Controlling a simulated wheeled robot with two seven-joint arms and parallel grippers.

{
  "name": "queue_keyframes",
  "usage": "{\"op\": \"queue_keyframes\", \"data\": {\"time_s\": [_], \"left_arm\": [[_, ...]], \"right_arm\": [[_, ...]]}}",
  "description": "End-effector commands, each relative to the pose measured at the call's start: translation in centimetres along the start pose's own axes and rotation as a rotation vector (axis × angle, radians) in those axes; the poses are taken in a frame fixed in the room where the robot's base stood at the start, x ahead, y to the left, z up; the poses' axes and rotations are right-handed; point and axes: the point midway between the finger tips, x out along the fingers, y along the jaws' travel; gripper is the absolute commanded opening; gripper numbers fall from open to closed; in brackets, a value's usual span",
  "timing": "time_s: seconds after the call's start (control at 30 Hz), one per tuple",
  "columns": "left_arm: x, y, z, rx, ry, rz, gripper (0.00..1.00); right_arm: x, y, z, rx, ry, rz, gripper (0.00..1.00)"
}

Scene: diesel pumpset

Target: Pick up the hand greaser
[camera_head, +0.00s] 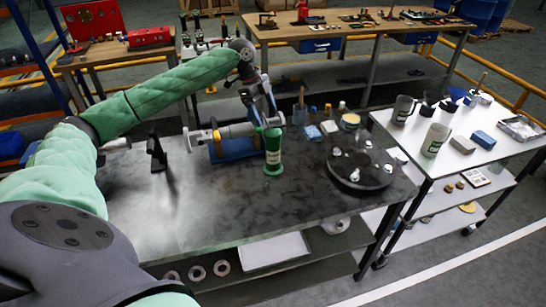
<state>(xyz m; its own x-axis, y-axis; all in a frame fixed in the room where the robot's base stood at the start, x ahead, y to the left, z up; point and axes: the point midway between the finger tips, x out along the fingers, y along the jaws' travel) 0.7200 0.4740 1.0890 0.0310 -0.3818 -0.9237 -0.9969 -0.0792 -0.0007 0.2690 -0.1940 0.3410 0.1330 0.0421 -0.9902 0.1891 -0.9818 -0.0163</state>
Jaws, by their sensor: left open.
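A green upright cylinder with a pale label and a wider foot (273,152), which looks like the hand greaser, stands on the dark metal workbench (190,205). My left gripper (264,118) is open at the end of my green-sleeved arm. It points down just above and behind the cylinder's top, and I cannot tell whether it touches it. The fingers are small and partly hidden. My right gripper is not in view.
A grey shaft-like part (232,132) lies on a blue support (235,150) left of the cylinder. A black bracket (156,153) stands further left. A round dark tray (360,168) is at right. A white trolley (460,160) holds mugs. The bench's front left is clear.

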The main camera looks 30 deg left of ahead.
Motion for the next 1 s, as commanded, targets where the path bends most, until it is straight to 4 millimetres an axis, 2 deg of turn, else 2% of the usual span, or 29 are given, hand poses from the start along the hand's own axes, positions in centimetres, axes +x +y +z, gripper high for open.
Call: {"op": "queue_keyframes", "data": {"time_s": [0.03,0.13,0.23,0.33,0.73,1.0], "left_arm": [[1.1,0.0,0.5,0.000,0.000,0.000,0.79],[1.7,0.0,0.7,0.000,0.000,0.000,0.79],[1.9,0.0,0.8,0.000,0.000,0.000,0.79],[2.2,0.0,0.7,0.000,0.000,0.000,0.79],[5.0,0.2,0.6,0.000,0.000,0.002,0.79],[7.2,0.5,0.3,0.000,0.001,0.001,0.79]], "right_arm": [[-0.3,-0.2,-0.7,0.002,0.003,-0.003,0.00],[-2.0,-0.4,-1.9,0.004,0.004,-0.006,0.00],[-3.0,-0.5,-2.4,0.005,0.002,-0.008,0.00],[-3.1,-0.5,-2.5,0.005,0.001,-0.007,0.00],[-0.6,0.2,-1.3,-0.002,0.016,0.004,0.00],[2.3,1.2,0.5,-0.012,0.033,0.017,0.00]]}}
